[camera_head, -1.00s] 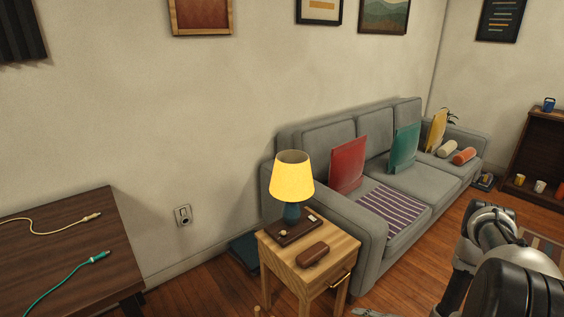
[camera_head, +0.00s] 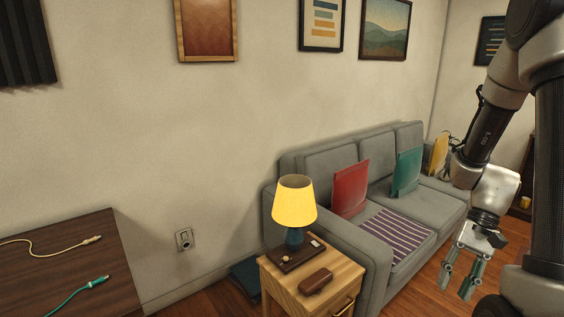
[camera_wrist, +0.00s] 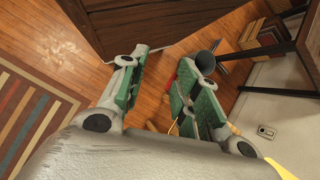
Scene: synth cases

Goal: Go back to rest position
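My gripper (camera_head: 457,282) hangs at the right of the head view, in front of the grey sofa's (camera_head: 376,272) right part, pointing down. Its two green-padded fingers are apart with nothing between them. In the wrist view the same open fingers (camera_wrist: 160,95) show above a wooden floor (camera_wrist: 150,60). My arm runs up along the right edge of the head view and hides the sofa's far end.
A side table (camera_head: 278,284) bears a lit lamp (camera_head: 295,203) and a brown case (camera_head: 315,281). A dark table (camera_head: 90,265) with two cables stands at left. The wrist view shows a striped rug (camera_wrist: 30,120) and a dark wooden piece of furniture (camera_wrist: 125,25).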

